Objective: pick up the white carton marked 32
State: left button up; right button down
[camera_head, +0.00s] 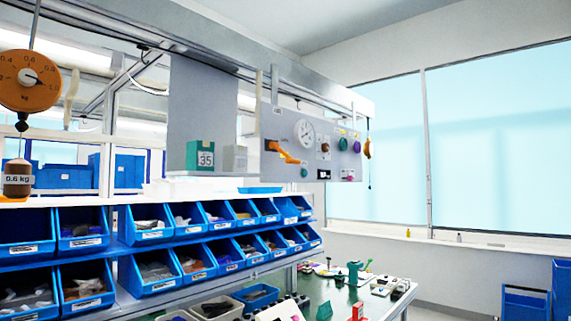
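A green carton (200,156) with a white label reading 35 stands on the shelf top, left of the switch panel. A smaller pale grey-white carton (235,159) stands just right of it; I cannot read any number on it. No label reading 32 is legible anywhere in view. Neither of my grippers shows in the head view.
A grey panel (325,135) carries an orange rotary handle (283,152), a round gauge (305,132) and buttons. Blue bins (150,225) fill the rack below. A hanging scale (28,80) is at left. A green-topped table (340,298) holds several small items.

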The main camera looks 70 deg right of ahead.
aim_at(234, 158)
jog(key=z, duration=1.8)
jog(key=i+l+u, duration=0.2)
jog(key=i+l, duration=0.2)
jog(key=i+l+u, duration=0.15)
jog(key=i+l, duration=0.15)
jog(key=l, duration=0.25)
